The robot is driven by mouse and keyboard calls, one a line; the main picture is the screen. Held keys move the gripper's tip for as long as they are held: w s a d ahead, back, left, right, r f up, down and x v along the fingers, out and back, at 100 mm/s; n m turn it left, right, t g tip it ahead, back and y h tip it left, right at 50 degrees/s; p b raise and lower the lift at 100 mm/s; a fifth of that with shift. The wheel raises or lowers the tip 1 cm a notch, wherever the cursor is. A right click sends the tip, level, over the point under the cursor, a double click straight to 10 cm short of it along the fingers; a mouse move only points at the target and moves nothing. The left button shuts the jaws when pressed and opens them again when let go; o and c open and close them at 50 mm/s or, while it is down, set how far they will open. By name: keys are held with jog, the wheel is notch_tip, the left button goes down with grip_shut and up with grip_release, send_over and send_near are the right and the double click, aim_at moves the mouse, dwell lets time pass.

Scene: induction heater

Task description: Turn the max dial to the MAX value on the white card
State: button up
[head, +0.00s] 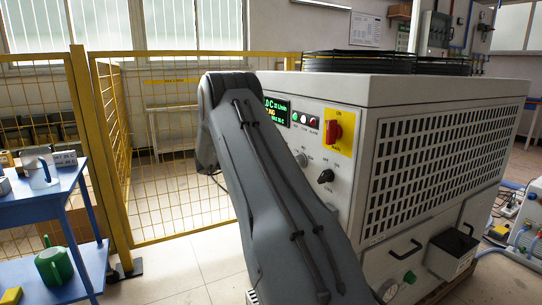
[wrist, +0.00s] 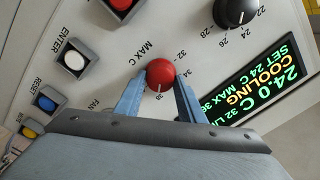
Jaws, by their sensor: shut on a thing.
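The max dial (wrist: 159,70) is a round red knob beside the printed label "MAX C" in the wrist view. A pale pointer mark on it faces the bottom of the picture, near a number that looks like 38. My gripper (wrist: 160,79) is shut on the dial, one blue finger on each side. In the head view my own arm hides the gripper and the dial. A white card (head: 65,158) stands on the blue cart at the left; its print is too small to read surely.
A black dial (wrist: 236,10) sits close to the red one. White, red, yellow and blue buttons line the panel, including the ENTER button (wrist: 71,60). A red switch on a yellow plate (head: 338,130) is on the machine's front. A yellow mesh fence (head: 170,150) stands behind.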

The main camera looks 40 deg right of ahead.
jog(key=shift+w+m+b, duration=0.1)
jog(key=shift+m+b, duration=2.35)
jog(key=shift+m, duration=1.25)
jog(key=o, duration=1)
jog(key=shift+f, duration=0.1)
jog(key=shift+a, duration=0.1)
jog(key=v, duration=0.7)
jog(key=shift+a, duration=0.3)
